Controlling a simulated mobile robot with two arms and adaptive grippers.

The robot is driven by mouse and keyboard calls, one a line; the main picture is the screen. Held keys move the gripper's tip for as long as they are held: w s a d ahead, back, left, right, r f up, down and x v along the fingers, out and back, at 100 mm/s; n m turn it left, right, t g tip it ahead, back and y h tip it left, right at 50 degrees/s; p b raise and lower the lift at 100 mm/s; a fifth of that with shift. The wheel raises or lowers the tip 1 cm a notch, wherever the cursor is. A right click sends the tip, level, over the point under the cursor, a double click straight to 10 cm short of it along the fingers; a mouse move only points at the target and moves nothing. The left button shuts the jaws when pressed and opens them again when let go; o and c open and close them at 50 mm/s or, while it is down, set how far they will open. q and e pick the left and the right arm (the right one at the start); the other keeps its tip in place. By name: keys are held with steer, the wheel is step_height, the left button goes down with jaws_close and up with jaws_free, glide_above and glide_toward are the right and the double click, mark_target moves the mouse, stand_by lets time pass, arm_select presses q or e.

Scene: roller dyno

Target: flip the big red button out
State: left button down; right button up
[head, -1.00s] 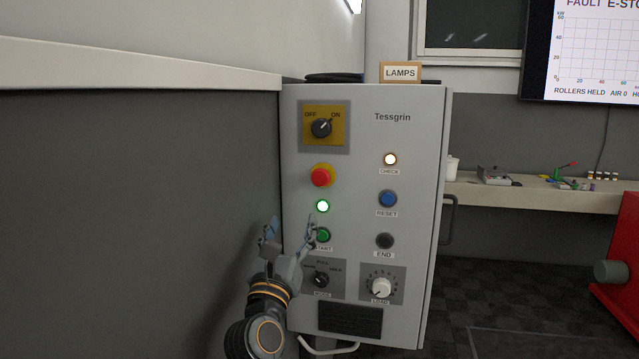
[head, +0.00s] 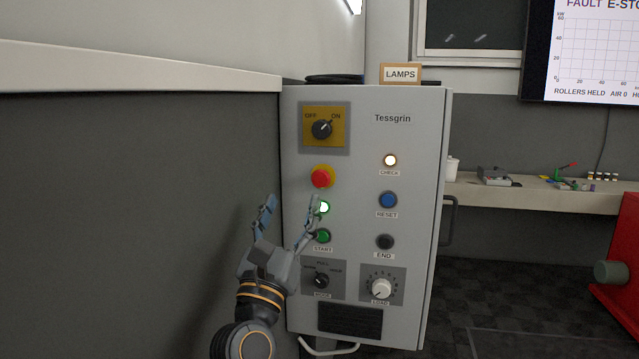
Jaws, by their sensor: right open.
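The big red button (head: 322,176) sits on a yellow collar on the left side of the grey Tessgrin control cabinet (head: 350,215). It is below the yellow OFF/ON rotary switch (head: 322,129) and above a lit green lamp (head: 323,207). My right gripper (head: 292,202) comes up from below with its fingers open and pointing up. It is empty and sits below and left of the red button, apart from it in the picture. One finger partly covers the green lamp. My left gripper is not in view.
The green START button (head: 322,236), blue RESET button (head: 387,199), black END button (head: 385,241), MODE knob (head: 321,281) and LOAD knob (head: 381,288) share the panel. A grey wall with a pale ledge (head: 140,78) stands close on the left. The wall screen (head: 590,50) reads FAULT E-STO, cut off.

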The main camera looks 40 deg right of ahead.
step_height(320, 180, down, 9)
steer(key=a+n+y, duration=0.2)
steer(key=y, duration=0.1)
steer(key=shift+w+a+f, duration=0.2)
steer(key=shift+a, duration=0.05)
steer(key=x, duration=0.7)
steer(key=shift+w+d, duration=0.3)
